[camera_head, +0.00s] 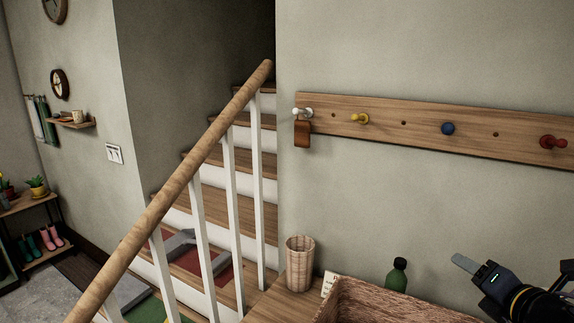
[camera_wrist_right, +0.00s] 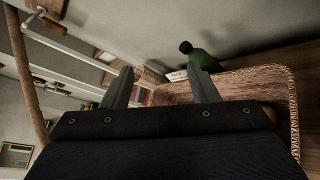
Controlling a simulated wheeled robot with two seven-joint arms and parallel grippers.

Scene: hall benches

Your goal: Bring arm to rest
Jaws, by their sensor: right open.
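My right gripper (camera_head: 470,268) is at the lower right of the head view, black with grey fingers, above and to the right of a woven basket. In the right wrist view its two fingers (camera_wrist_right: 160,90) are spread apart with nothing between them. The gripper hangs free and touches nothing that I can see. Part of the right arm is cut off by the right edge of the head view. My left gripper is in neither view.
The woven basket (camera_head: 385,303), a green bottle (camera_head: 396,275) and a wicker cup (camera_head: 299,262) stand on a wooden bench top. A peg rail (camera_head: 400,122) with coloured pegs runs along the wall. A stair handrail (camera_head: 190,168) rises at left.

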